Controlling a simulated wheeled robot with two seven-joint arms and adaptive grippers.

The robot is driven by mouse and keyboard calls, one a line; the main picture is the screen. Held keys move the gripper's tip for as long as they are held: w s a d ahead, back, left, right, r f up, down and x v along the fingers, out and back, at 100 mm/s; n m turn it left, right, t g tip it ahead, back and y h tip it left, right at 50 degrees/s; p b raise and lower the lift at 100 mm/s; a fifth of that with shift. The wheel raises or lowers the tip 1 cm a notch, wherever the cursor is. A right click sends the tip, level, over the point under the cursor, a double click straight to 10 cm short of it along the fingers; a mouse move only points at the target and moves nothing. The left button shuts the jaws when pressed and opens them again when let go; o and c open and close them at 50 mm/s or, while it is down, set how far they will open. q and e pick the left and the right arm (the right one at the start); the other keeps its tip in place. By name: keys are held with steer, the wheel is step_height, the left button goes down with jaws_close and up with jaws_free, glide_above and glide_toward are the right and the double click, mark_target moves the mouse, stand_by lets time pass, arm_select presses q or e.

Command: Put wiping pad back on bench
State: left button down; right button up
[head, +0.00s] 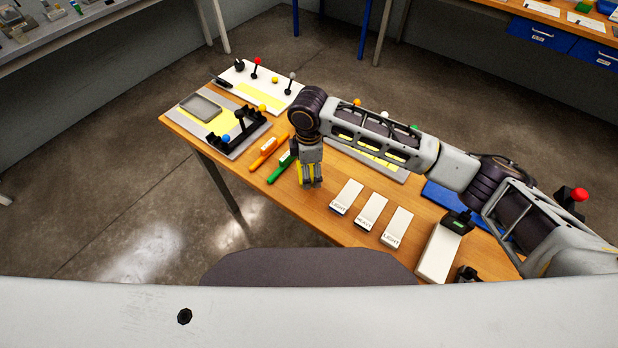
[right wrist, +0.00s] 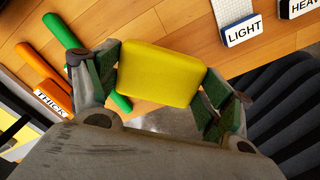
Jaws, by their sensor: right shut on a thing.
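My right gripper (head: 311,178) is shut on the yellow wiping pad (right wrist: 160,72), with one finger pressed to each side of it. In the head view a strip of the pad (head: 300,173) shows beside the fingers, and the rest is hidden behind them. The pad is over the wooden bench (head: 325,207), between the green tool and the white labelled blocks. I cannot tell whether it touches the bench top. My left gripper is not in view.
A green tool (head: 281,169) and an orange tool (head: 266,154) lie left of the gripper. A grey tray-like fixture (head: 200,107) is at the far left end. Bare wood lies in front of the gripper.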

steer(key=shift+f, duration=0.25)
steer(key=shift+f, duration=2.4)
steer(key=shift+f+p, duration=0.1)
steer(key=shift+p, duration=0.2)
steer(key=o, duration=0.9)
steer(key=shift+r+b, duration=0.75)
steer(key=shift+r, duration=5.35)
